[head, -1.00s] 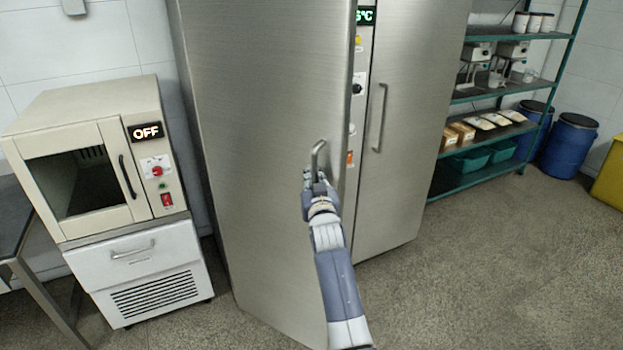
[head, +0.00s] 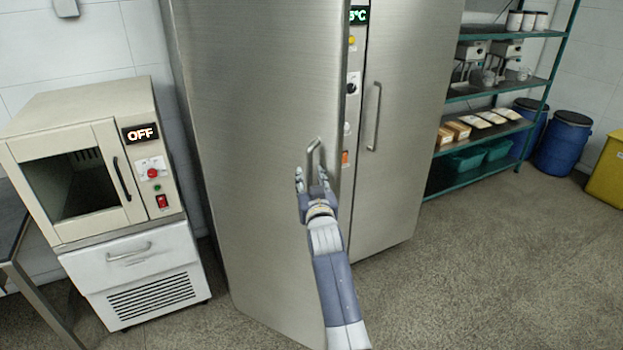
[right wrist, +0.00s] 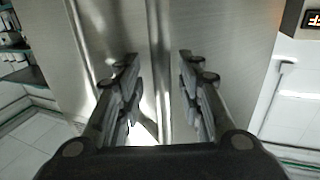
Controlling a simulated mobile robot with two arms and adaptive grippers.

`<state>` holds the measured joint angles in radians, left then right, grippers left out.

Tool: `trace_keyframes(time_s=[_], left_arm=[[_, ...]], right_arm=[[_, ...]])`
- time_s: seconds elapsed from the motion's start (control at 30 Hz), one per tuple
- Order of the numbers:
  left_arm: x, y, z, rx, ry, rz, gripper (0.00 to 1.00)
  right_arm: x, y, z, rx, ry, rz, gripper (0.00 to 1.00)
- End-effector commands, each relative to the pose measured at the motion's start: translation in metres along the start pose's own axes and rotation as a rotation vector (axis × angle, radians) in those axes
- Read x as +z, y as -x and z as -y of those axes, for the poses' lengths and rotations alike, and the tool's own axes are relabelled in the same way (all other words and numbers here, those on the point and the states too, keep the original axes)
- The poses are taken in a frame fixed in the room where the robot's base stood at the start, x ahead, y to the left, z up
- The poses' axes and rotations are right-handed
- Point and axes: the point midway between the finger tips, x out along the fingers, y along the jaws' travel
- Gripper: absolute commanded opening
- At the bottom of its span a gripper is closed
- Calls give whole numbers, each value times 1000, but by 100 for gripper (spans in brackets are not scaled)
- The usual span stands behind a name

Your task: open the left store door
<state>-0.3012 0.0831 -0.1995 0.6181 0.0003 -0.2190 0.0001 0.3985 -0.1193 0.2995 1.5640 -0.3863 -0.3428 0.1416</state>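The left store door (head: 255,130) is a tall brushed-steel panel that stands partly open, its right edge swung out towards me. Its bar handle (head: 316,146) is near that edge. My right gripper (head: 311,181) is at the lower part of this handle with its fingers spread apart. In the right wrist view, the open right gripper (right wrist: 158,88) has the vertical handle bar (right wrist: 157,50) between its fingers, with room on both sides. The right store door (head: 400,130) looks shut. My left gripper is not in view.
A beige oven (head: 85,165) marked OFF stands on a white drawer unit (head: 140,268) left of the store. A green shelf rack (head: 490,90) and blue drums (head: 567,140) are at the right. The floor (head: 480,280) front right is clear.

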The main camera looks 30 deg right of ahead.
Motion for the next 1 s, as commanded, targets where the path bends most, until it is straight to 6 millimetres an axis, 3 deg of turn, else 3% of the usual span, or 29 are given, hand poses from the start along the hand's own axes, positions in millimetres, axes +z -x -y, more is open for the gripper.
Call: trace_keyframes(time_s=[0.4,0.83,0.87,0.93,1.0], left_arm=[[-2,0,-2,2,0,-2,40],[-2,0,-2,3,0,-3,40],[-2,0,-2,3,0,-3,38],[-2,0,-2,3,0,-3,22],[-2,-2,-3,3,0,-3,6]], right_arm=[[1,57,-4,3,0,1,34],[0,68,-5,4,0,1,34],[0,68,-5,4,0,1,34],[4,68,-4,1,2,7,34],[21,68,2,-13,10,31,34]])
